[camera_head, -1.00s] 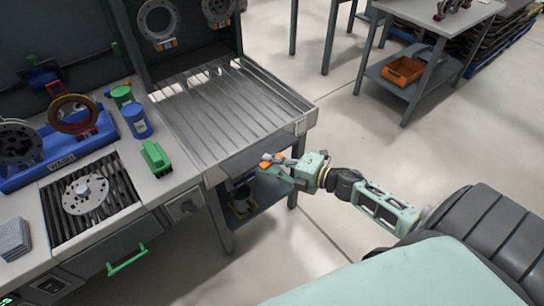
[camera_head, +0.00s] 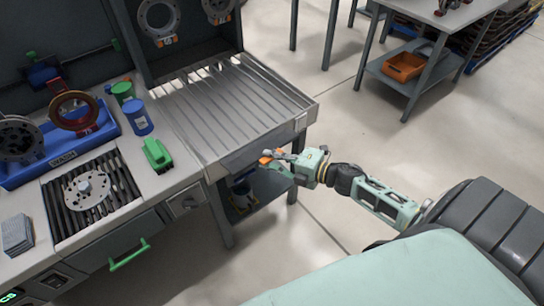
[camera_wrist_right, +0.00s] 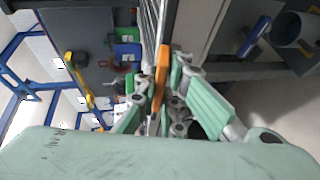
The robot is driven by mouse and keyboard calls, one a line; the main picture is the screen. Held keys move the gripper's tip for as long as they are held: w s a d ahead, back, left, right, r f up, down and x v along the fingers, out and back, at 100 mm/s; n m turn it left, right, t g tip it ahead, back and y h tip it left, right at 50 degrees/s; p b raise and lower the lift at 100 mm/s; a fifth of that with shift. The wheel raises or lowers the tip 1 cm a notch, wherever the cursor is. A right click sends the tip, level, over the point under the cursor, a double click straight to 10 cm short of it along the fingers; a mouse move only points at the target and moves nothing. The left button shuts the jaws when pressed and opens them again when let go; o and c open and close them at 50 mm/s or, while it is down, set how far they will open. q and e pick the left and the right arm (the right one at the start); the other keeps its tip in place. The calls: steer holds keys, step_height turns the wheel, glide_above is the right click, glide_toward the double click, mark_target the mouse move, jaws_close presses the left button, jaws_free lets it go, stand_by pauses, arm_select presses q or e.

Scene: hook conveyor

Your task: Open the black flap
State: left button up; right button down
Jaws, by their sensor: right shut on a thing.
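The black flap (camera_head: 246,157) appears to be the dark panel along the front edge under the grooved metal table; its outline is hard to separate from the table frame. An orange handle (camera_head: 265,157) sits at this edge. My right gripper (camera_head: 277,164) reaches it from the right. In the right wrist view the fingers of the right gripper (camera_wrist_right: 158,100) are shut on the orange handle (camera_wrist_right: 163,65), which stands beside the table's slatted edge. The fingers hide part of the handle. My left gripper is not in view.
Left of the grooved table (camera_head: 225,105) is a workbench with a green brush (camera_head: 157,154), a blue jar (camera_head: 137,117) and a blue tray (camera_head: 55,165). A lower shelf (camera_head: 265,190) lies under the table. The floor right of it is clear up to a cart with an orange bin (camera_head: 403,66).

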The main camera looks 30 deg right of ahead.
steer(key=shift+w+d+r, duration=0.1)
steer(key=shift+w+r, duration=0.2)
steer(key=shift+r, duration=0.35)
steer(key=c, duration=1.9)
jaws_free()
steer(key=shift+s, duration=0.15)
steer(key=shift+o, duration=0.2)
steer(key=shift+f, duration=0.2)
steer(key=shift+r, duration=0.1)
steer(key=p+v, duration=0.2)
steer(key=v, duration=0.7)
steer(key=shift+p, duration=0.35)
steer(key=shift+s+f, duration=0.1)
steer(key=shift+f, duration=0.15)
